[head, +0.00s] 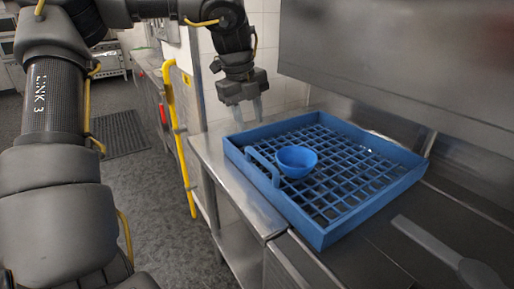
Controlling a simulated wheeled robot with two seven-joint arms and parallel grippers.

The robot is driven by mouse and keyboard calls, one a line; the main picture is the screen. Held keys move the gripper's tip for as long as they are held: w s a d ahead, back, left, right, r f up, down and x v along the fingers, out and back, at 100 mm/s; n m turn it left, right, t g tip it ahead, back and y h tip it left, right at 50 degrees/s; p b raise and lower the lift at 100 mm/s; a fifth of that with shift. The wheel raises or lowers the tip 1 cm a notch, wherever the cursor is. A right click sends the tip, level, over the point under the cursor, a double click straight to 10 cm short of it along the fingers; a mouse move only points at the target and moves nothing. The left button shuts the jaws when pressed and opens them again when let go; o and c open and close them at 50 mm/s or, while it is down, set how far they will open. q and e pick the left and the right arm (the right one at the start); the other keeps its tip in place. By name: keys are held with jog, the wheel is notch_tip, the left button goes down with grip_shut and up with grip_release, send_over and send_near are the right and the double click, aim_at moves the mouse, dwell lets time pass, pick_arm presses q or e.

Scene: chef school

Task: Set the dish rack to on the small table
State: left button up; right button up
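The dish rack (385,206) is a blue square tray with a grid bottom and low walls. It lies flat on a steel surface in the middle right of the head view. A small blue bowl (297,160) sits in it, with a curved blue bar (262,166) beside the bowl. My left gripper (248,110) is above and behind the rack's far left corner. Its two fingers point down and are apart, with nothing visible between them. It appears clear of the rack. I cannot tell which surface is the small table.
A steel table edge (228,190) runs along the rack's left side. A yellow rail (179,135) stands left of it. A large steel panel (400,60) rises behind the rack. Open floor (165,215) shows at left, with a dark mat (120,133).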

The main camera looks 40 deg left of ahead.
aim_at(257, 154)
pick_arm(q)
jog(key=f, duration=0.3)
jog(key=w+f, duration=0.1)
jog(key=f, duration=0.2)
jog(key=w+f, duration=0.1)
jog(key=f, duration=0.3)
jog(key=shift+d+f, duration=0.1)
jog(key=shift+d, duration=0.2)
grip_shut()
jog(key=shift+a, duration=0.1)
